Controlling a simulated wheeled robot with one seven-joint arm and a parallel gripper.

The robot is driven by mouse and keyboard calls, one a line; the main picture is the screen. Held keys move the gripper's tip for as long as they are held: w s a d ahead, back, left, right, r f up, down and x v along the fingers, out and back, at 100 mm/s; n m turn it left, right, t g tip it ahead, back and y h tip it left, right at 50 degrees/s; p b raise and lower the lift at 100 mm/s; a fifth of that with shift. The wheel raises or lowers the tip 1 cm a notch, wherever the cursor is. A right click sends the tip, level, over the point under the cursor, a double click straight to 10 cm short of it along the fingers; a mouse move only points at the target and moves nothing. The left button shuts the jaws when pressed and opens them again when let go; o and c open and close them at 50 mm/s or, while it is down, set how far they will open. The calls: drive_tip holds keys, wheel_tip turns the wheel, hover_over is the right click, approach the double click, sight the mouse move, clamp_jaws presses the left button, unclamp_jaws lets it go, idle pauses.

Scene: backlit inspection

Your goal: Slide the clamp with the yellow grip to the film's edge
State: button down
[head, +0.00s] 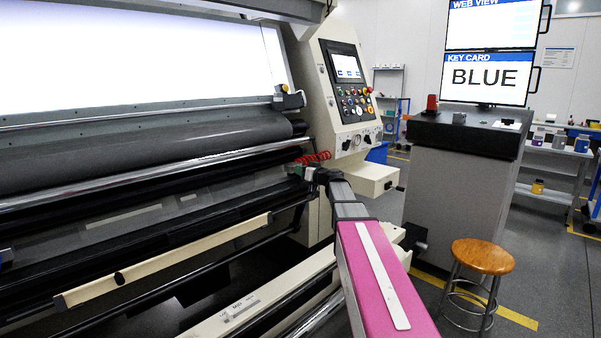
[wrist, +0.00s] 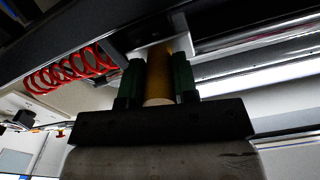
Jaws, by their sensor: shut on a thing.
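My gripper (wrist: 159,72) is shut on a yellow cylindrical grip (wrist: 158,86), with one green finger on each side of it. The grip's far end meets a light grey block (wrist: 150,50) under a dark bar; I take this as the clamp. In the head view my gripper (head: 298,170) is at the right end of the lower rollers, beside the red coil, and the yellow grip is hidden there. A pale film web (head: 150,215) seems to run below the rollers; its right edge is not clear.
A red coiled hose (wrist: 72,68) hangs close to the left of my gripper. The control panel (head: 350,85) stands just beyond. A small dark block with a yellow part (head: 290,99) sits on the upper bar. A stool (head: 482,257) stands at right. A screen (head: 487,77) reads BLUE.

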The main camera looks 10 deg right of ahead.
drive_tip(key=w+d, duration=0.2)
drive_tip(key=d, duration=0.1)
drive_tip(key=shift+w+d, duration=0.15)
drive_tip(key=shift+w, duration=0.1)
drive_tip(key=c, duration=0.9)
unclamp_jaws()
drive_tip(key=shift+s, duration=0.1)
drive_tip(key=v, duration=1)
drive_tip(key=shift+s+d, duration=0.2)
drive_tip(key=shift+s, duration=0.1)
